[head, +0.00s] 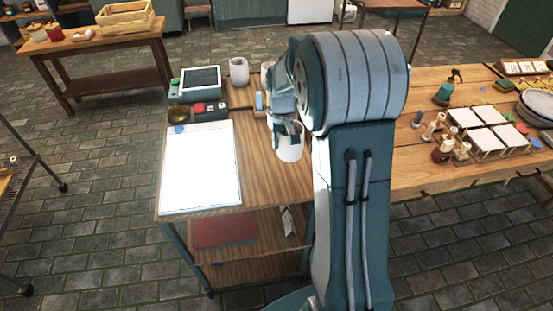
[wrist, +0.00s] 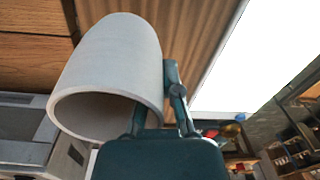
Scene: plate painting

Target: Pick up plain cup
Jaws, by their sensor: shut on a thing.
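My gripper (head: 287,130) is shut on a plain white cup (head: 290,150), which hangs below it beside my forearm, over the right side of the wooden cart. In the wrist view the cup (wrist: 110,75) fills much of the left and centre, its open mouth facing the lower left. The gripper's fingers (wrist: 160,105) are at the cup's rim, one apparently inside the mouth and one along the outside wall. My arm hides part of the cup's surroundings, and I cannot tell how far above the cart top it is.
A white board (head: 201,170) covers the cart's left side. My arm hides the middle.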

